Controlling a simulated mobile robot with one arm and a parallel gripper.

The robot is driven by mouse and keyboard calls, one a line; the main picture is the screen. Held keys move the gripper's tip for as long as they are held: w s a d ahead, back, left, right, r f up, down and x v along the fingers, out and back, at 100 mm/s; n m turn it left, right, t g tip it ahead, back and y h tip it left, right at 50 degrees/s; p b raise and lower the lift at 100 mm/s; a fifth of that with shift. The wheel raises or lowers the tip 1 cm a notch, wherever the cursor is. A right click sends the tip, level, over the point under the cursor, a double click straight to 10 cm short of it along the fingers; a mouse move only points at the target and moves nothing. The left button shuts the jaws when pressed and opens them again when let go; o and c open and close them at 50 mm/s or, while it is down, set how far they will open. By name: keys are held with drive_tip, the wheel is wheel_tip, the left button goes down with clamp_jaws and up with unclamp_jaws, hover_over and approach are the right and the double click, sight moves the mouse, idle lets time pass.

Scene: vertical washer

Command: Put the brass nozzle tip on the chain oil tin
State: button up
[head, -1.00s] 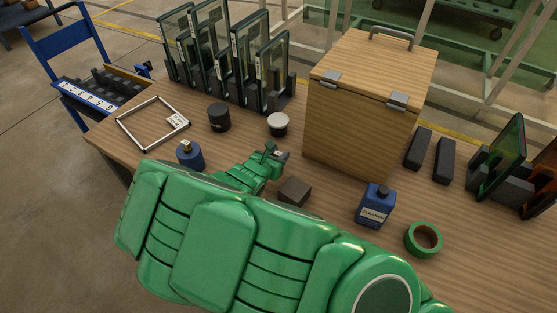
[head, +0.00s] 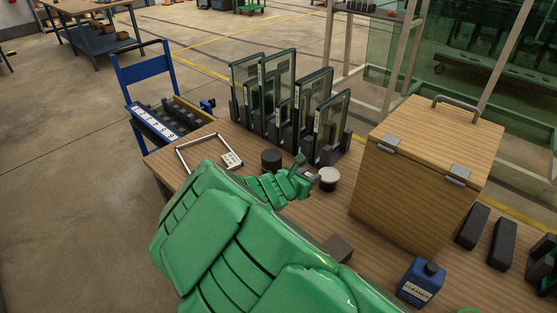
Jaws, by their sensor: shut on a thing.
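My gripper (head: 309,177) is at the end of the green arm, just left of a dark round container with a pale top (head: 328,180). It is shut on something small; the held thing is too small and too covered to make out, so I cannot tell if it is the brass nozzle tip. A dark round tin (head: 271,160) stands behind the forearm; no label is readable, so I cannot tell if either container is the chain oil tin. A small blue bottle, seen earlier at the left, is hidden, apparently behind my arm.
A wooden box (head: 415,185) with a handle stands right of the gripper. Glass panes in racks (head: 290,105) line the back. A white frame (head: 232,160) lies at the left. A blue cleaner bottle (head: 420,283) and a dark block (head: 338,248) are nearer.

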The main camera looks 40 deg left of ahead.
drive_tip(key=s+a+r, duration=0.2)
drive_tip(key=a+r, duration=0.6)
drive_tip(key=a, duration=0.2)
hover_over(272, 155)
drive_tip(key=shift+m+h, duration=0.3)
drive_tip(key=shift+h, duration=0.1)
drive_tip(key=shift+f, duration=4.8)
drive_tip(key=shift+a+f, duration=0.1)
drive_tip(key=shift+f, duration=1.4)
drive_tip(key=shift+f, duration=0.15)
drive_tip(key=o, duration=1.1)
